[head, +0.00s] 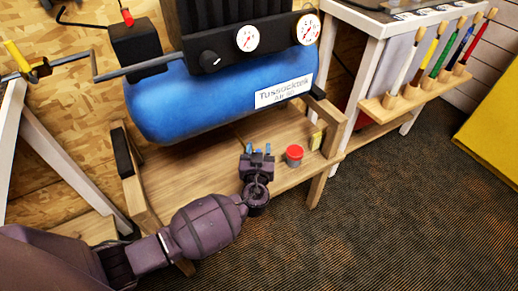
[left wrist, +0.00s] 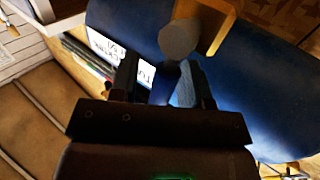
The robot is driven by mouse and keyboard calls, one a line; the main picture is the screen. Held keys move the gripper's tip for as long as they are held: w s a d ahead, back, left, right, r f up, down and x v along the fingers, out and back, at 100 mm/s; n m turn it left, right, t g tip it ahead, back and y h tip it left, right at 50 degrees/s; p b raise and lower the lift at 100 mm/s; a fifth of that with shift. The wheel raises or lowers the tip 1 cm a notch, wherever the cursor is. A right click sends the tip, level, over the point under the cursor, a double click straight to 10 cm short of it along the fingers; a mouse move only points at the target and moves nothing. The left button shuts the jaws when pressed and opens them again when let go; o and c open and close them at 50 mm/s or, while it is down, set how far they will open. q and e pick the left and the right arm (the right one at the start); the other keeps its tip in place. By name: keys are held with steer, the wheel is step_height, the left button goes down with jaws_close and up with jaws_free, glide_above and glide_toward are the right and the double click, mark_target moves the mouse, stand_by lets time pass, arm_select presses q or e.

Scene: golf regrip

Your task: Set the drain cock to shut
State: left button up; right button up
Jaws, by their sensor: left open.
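The blue compressor tank (head: 205,95) rests on a wooden stand in the head view. I cannot make out the drain cock there. In the left wrist view, a grey round piece (left wrist: 179,40) stands out against the blue tank (left wrist: 270,90), beside a yellow-brown angled piece (left wrist: 217,22); these look like the drain cock and its lever, but I cannot be sure. My left gripper (head: 258,151) is open and empty in front of the tank's lower side. My right gripper is out of view.
A red-lidded jar (head: 294,155) and a small yellow block (head: 316,140) sit on the stand's wooden shelf (head: 185,175), right of my left gripper. Two gauges (head: 247,38) and a black knob (head: 210,58) are above the tank. A rack with several coloured tools (head: 415,95) is at right.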

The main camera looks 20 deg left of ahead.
arm_select(q)
steer(key=shift+w, duration=0.1)
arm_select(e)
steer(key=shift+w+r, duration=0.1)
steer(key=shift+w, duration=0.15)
arm_select(q)
steer(key=shift+c, duration=0.5)
jaws_close()
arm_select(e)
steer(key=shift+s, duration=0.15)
